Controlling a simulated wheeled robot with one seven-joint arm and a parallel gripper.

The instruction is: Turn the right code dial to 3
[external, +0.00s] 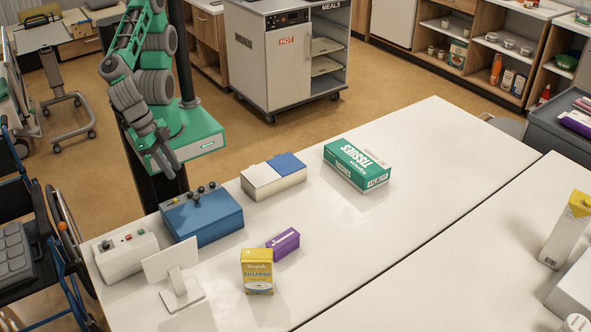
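A blue box (205,222) stands near the left edge of the white table. Several small dark knobs (196,197) stick up from its top; one or more may be code dials, but the digits and pointer settings are too small to read. I cannot tell for sure which one is the right code dial. My gripper (168,163) hangs at the end of my green and grey arm, above and behind the blue box in the picture, apart from the knobs. Its fingers are small and seen at an angle, so their opening is unclear.
A white box with buttons (126,256) and a white stand (172,267) are beside the blue box. A white-and-blue box (262,181), a tissue box (345,170), a purple carton (284,243) and a yellow carton (257,272) stand nearby. The table's middle (400,200) is clear.

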